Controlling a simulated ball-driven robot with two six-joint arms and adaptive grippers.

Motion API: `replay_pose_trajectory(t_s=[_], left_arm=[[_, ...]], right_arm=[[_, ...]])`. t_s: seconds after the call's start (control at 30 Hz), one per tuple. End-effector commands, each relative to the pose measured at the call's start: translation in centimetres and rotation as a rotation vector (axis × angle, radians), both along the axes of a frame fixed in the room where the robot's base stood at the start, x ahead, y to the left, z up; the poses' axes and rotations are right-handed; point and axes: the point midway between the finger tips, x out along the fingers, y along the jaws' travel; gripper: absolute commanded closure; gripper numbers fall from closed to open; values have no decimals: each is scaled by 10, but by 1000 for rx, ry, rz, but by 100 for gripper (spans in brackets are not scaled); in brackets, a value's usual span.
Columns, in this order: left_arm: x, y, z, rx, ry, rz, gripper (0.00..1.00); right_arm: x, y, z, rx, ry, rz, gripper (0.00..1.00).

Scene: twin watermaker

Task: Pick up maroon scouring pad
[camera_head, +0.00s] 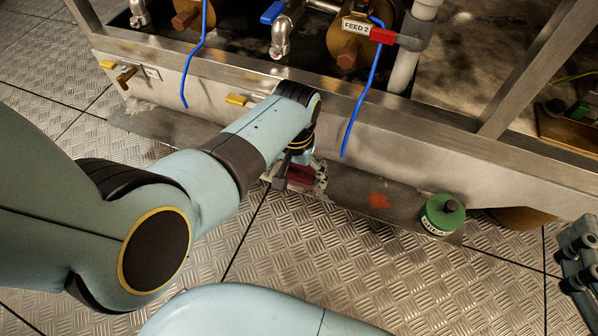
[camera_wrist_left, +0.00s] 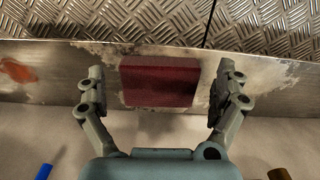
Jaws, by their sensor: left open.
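The maroon scouring pad (camera_head: 301,174) lies on a flat grey metal strip at the foot of the steel frame, partly hidden by my left gripper in the head view. In the left wrist view the pad (camera_wrist_left: 160,82) is a dark red block, seen whole between the two fingers. My left gripper (camera_wrist_left: 161,92) is open, with one finger on each side of the pad and a visible gap on both sides. How high the fingertips are over the strip is hard to tell. My right gripper (camera_head: 578,258) shows only in part at the right edge of the head view.
A green can (camera_head: 442,215) stands on the strip's right end, with an orange-red patch (camera_head: 379,200) to its left. Blue rods (camera_head: 361,105) hang along the steel frame (camera_head: 400,135) behind the pad. Bare tread-plate floor (camera_head: 330,260) lies in front.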

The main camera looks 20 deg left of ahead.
Motion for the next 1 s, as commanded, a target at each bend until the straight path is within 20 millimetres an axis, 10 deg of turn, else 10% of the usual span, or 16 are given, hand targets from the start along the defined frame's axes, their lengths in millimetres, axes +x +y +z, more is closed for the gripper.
replay_pose_trajectory(t_s=[0.4, 0.77, 1.0], left_arm=[[0, 0, -3, 0, -1, 0, 0], [0, 0, -3, 0, 0, 0, 47], [0, 0, -3, 0, 0, 0, 49]], right_arm=[[8, 2, 15, 0, -65, 7, 60], [8, 2, 15, 0, -63, 7, 60], [8, 2, 15, 0, -63, 7, 60]])
